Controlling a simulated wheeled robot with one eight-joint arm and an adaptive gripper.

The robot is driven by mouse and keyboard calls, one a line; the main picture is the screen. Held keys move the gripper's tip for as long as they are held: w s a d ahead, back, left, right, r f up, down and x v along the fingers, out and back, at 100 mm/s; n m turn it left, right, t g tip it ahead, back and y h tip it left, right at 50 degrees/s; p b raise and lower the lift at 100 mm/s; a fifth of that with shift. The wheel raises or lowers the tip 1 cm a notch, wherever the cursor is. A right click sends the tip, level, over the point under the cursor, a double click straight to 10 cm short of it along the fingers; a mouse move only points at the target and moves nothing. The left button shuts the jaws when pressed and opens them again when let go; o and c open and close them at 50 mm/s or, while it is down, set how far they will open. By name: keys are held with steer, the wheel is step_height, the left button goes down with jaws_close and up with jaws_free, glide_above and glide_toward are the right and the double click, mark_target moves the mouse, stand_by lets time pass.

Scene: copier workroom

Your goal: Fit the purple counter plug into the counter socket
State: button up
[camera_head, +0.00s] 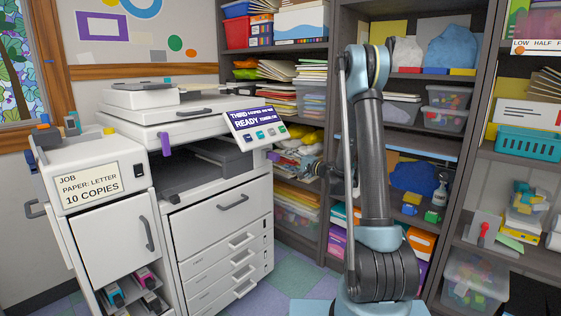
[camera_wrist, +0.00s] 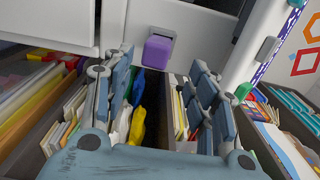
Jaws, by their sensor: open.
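A purple block (camera_wrist: 158,50) shows in the wrist view against a grey fitting on a white copier face, centred beyond my fingertips. I cannot tell whether it is seated in a socket. In the head view a small purple piece (camera_head: 272,156) shows beside the copier's display panel, close to my gripper (camera_head: 308,172). A larger purple piece (camera_head: 164,143) hangs at the copier's front left. I cannot tell for certain which is the counter plug. In the wrist view my gripper (camera_wrist: 162,68) is open, its fingers apart with nothing held between them.
The white copier (camera_head: 220,210) stands left of my arm. Its display panel (camera_head: 256,124) reads "READY". The job unit (camera_head: 95,180) reads "10 COPIES". Crowded shelves (camera_head: 332,80) stand behind and right of my arm. Floor shows in front of the copier.

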steer(key=shift+v, duration=1.6)
steer(key=shift+s, duration=0.1)
steer(key=s+d+r+n+g+h, duration=0.1)
steer(key=s+d+n+g+h, duration=0.15)
steer(key=s, duration=0.85)
steer(key=s+d+r+n+g+h, duration=0.1)
steer(key=s+n+g+h, duration=0.2)
steer(key=s, duration=0.7)
steer(key=s+d+f+g+h, duration=0.1)
steer(key=s+d+f+h, duration=0.2)
steer(key=s, duration=0.6)
steer(key=s+d+f+n+g+h, duration=0.1)
steer(key=s+d+f+h, duration=0.1)
steer(key=s+d, duration=0.5)
steer(key=s+d+f+n+g+h, duration=0.1)
steer(key=s+d+f+h, duration=0.2)
steer(key=s+d, duration=0.3)
steer(key=s+f, duration=0.1)
steer(key=s, duration=0.3)
steer(key=shift+s+h, duration=0.35)
steer(key=shift+d, duration=0.1)
